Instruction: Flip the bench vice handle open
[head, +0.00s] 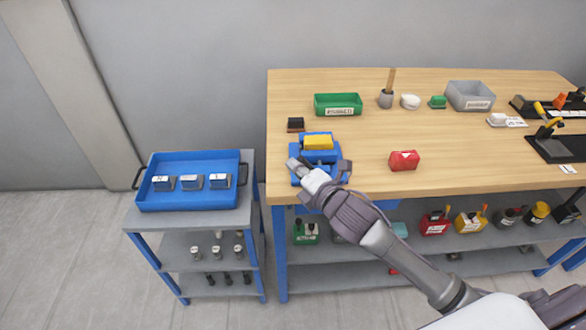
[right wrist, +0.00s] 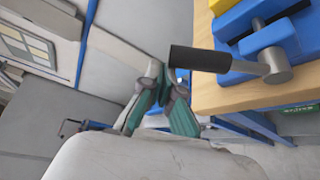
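The blue bench vice (head: 331,155) stands at the front left edge of the workbench, with a yellow block (head: 318,143) on top. In the right wrist view, its handle shows as a black grip (right wrist: 200,59) on a metal pivot (right wrist: 275,66). The grip points left, roughly level in that picture. In the head view I cannot make out the handle behind my arm. My right gripper (right wrist: 162,78) has its teal fingertips close to the free end of the black grip. Whether they touch it, I cannot tell. My left gripper is not in view.
The wooden workbench (head: 450,165) also bears a red block (head: 404,160), a green bin (head: 338,104) and a grey bin (head: 470,95). A blue tray (head: 190,203) stands on a side cart to the left. A small dark block (head: 296,125) sits behind the vice.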

